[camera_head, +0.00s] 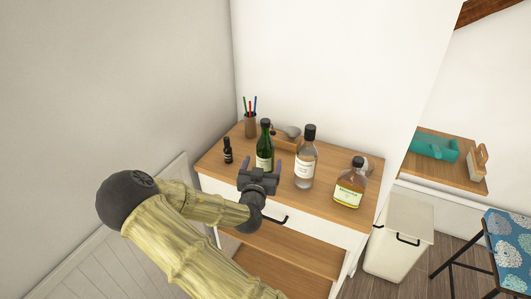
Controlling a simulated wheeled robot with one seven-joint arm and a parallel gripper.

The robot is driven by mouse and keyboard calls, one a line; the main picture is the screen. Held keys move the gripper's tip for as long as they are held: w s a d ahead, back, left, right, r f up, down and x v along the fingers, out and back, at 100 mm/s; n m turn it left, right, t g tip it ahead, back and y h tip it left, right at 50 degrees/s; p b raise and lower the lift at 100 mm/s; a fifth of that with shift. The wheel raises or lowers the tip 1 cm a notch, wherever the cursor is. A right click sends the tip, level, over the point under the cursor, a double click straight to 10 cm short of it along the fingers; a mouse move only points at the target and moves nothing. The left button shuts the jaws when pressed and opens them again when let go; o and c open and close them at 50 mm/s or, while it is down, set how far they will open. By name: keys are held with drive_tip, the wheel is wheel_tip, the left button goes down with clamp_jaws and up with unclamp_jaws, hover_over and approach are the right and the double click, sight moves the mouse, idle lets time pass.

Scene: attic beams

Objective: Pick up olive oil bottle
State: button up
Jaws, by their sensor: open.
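Several bottles stand upright on a wooden-topped table. A green bottle (265,146) with a dark cap and pale label stands in the middle left. A tall clear bottle (305,165) with a black cap is to its right. A squat bottle (350,186) with a yellow-green label is further right, and a small dark bottle (228,152) is at the left. The labels are too small to read, so I cannot tell for certain which holds olive oil. My gripper (260,167) is open just in front of the green bottle, its fingers pointing toward it. The gripper hides the bottle's base.
The wall is close behind the table (322,203). A white bin (397,240) and a patterned chair (510,240) are to the right.

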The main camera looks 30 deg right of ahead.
sight(264, 128)
drive_tip(key=shift+p+x, duration=0.75)
drive_tip(key=shift+x, duration=1.9)
drive_tip(key=shift+a, duration=0.1)
drive_tip(key=shift+r, duration=0.1)
drive_tip(key=c, duration=1.5)
drive_tip(key=shift+o, duration=0.2)
drive_tip(key=shift+r, duration=0.15)
wheel_tip(264, 128, up, 10)
drive_tip(key=shift+f, duration=0.1)
